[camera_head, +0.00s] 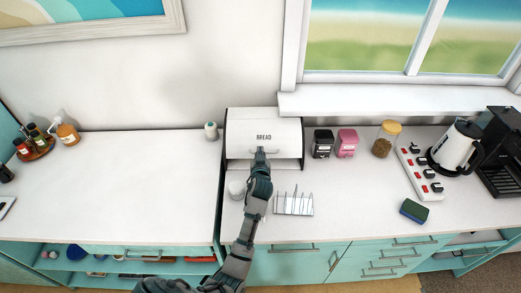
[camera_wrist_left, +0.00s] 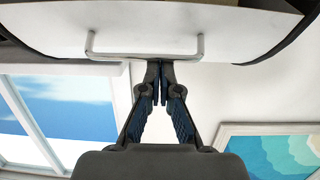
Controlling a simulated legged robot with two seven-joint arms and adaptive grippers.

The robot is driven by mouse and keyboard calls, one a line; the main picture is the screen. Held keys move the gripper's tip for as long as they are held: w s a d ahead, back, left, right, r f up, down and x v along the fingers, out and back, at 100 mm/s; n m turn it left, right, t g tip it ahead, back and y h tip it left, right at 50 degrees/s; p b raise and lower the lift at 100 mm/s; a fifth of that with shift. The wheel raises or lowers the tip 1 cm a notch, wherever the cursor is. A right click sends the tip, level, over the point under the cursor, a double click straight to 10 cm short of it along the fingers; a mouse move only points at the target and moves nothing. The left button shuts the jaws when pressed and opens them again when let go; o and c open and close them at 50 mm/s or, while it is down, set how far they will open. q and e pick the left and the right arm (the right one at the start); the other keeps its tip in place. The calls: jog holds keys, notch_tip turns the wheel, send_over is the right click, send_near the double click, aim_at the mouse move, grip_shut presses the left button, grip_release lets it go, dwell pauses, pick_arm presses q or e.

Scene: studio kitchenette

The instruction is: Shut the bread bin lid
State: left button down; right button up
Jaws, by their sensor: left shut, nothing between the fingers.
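The white bread bin (camera_head: 240,130), lettered BREAD, stands against the wall in the head view. Its lid (camera_head: 285,132) is partly lowered, with a gap under its front edge. The lid (camera_wrist_left: 250,28) and its wire handle (camera_wrist_left: 110,55) fill the top of the left wrist view. My left gripper (camera_head: 260,151) is in front of the lid at the handle. Its fingertips (camera_wrist_left: 160,68) are shut together, empty, close to the handle bar; I cannot tell if they touch it. My right gripper is not in view.
A wire toast rack (camera_head: 293,205) and a white cup (camera_head: 237,188) stand near my left arm. Black (camera_head: 322,145) and pink (camera_head: 346,143) canisters stand right of the bin. The counter to the left is mostly clear.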

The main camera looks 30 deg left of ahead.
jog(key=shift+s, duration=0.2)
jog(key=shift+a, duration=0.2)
